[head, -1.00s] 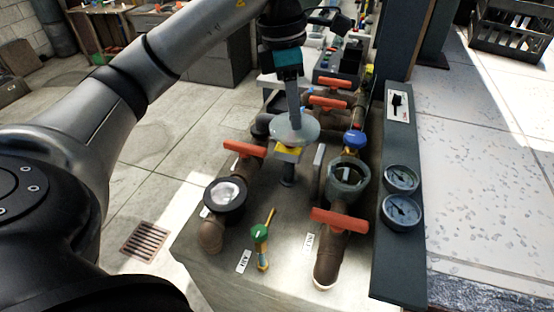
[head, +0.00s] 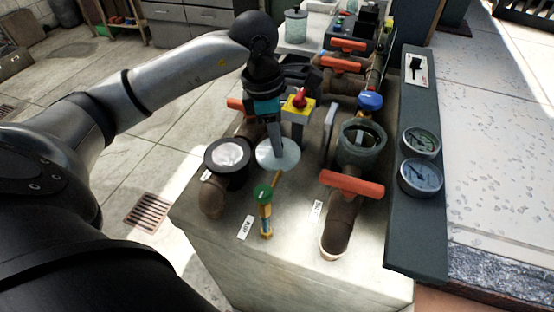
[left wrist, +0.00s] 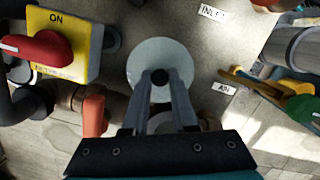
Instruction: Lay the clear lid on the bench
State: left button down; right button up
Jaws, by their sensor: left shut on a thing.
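The clear lid (head: 290,156) is a pale round disc with a dark knob at its middle. In the left wrist view the lid (left wrist: 147,58) lies flat to the camera, with the knob between my fingertips. My left gripper (head: 279,150) points down and is shut on the knob. The lid is just above or on the bench (head: 285,245), between the round-windowed pipe fitting and the open strainer housing; I cannot tell whether it touches the bench. My right gripper is out of view.
The open strainer housing (head: 361,145) and orange-handled valves (head: 352,184) are to the right. The round-windowed fitting (head: 228,155) is on the left. A red-and-yellow switch (head: 299,102) stands behind. The front of the bench is clear.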

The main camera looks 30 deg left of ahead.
aim_at(277, 160)
pick_arm(q)
jog(key=shift+f+b, duration=0.3)
jog(key=shift+f, duration=2.65)
jog(key=shift+f, duration=0.1)
jog(key=c, duration=1.2)
grip_release()
jog(key=shift+f, duration=0.15)
jog(key=o, duration=0.5)
jog(key=shift+r, duration=0.25)
jog(key=r, duration=0.4)
jog(key=a+r+p, duration=0.1)
jog(key=r, duration=0.3)
jog(key=s+r, duration=0.1)
jog(key=r, duration=0.3)
jog(key=shift+a, duration=0.25)
